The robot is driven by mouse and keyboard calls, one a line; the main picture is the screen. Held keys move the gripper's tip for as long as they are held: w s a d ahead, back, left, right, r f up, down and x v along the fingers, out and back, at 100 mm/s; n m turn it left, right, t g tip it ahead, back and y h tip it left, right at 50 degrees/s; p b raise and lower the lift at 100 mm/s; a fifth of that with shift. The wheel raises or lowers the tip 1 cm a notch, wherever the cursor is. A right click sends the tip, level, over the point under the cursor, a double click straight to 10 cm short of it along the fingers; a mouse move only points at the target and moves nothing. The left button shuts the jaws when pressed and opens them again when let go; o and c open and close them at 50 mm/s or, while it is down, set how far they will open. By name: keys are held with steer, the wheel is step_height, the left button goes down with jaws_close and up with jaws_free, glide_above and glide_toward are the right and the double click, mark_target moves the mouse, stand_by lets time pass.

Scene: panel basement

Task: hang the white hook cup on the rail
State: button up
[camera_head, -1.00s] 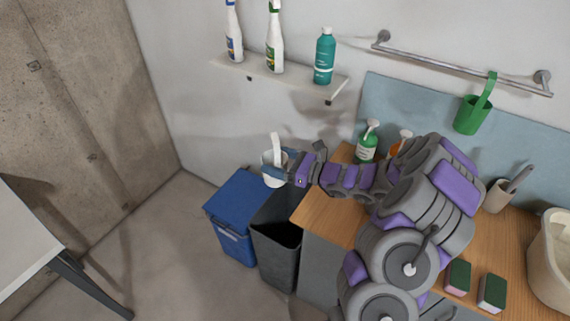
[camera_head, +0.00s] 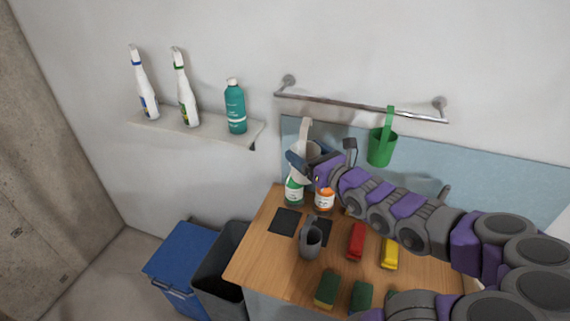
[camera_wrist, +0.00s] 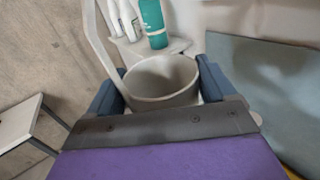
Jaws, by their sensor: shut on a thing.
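The white hook cup (camera_head: 309,150) is in my gripper (camera_head: 305,162), which is shut on its sides. Its hook strap (camera_head: 306,130) points up. In the wrist view the cup (camera_wrist: 161,84) sits between the two blue fingers of my gripper (camera_wrist: 160,92), its mouth open toward the camera and its strap running up at the left. The rail (camera_head: 350,103) is a metal bar on the wall. In the head view the cup appears below the rail's left half, apart from it. A green hook cup (camera_head: 382,146) hangs near the rail's right end.
A wall shelf (camera_head: 200,133) at left carries two white spray bottles and a teal bottle (camera_head: 235,108). Below my gripper, the wooden counter (camera_head: 262,243) holds a green bottle (camera_head: 294,191), an orange bottle (camera_head: 324,198), a grey cup (camera_head: 310,240), and sponges. The wall above the rail is clear.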

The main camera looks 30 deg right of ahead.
steer(key=w+d+h+p, duration=0.1)
steer(key=w+d+p, duration=0.7)
steer(key=d+p, duration=0.4)
steer(key=shift+w+f+p, duration=0.3)
steer(key=shift+w+p, duration=0.05)
steer(key=shift+w, duration=0.05)
stand_by(1.6)
